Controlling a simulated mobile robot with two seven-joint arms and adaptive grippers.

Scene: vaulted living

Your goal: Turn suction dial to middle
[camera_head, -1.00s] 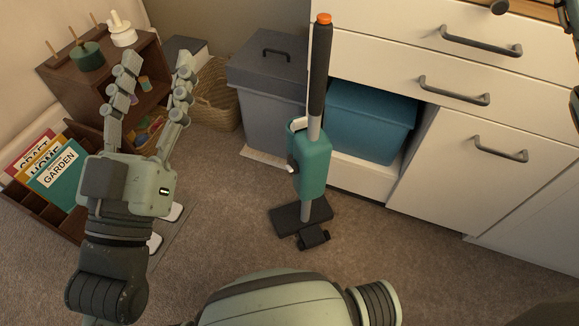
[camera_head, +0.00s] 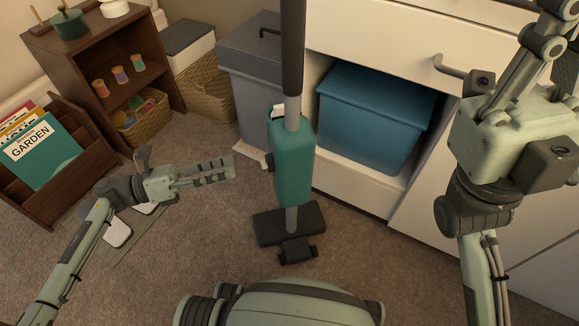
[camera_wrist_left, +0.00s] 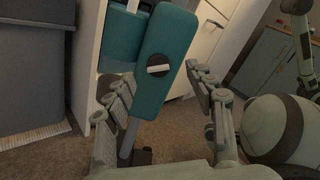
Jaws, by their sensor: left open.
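The upright stick vacuum has a teal body (camera_head: 293,165), a dark handle tube and a dark floor head. Its teal body also shows in the left wrist view (camera_wrist_left: 165,45). The suction dial (camera_wrist_left: 158,69), a dark disc with a pale bar lying nearly level, faces my left wrist camera. In the head view the dial is seen only edge-on at the body's left side. My left gripper (camera_head: 230,168) is open and empty, left of the vacuum and pointing at it, apart from the dial. My right gripper (camera_head: 550,50) is raised at the right, its fingertips cut off by the frame.
A blue bin (camera_head: 375,120) sits in the white cabinet's opening behind the vacuum. A grey bin (camera_head: 245,85) stands behind it to the left. A brown shelf (camera_head: 115,75) and book rack (camera_head: 60,190) stand at left.

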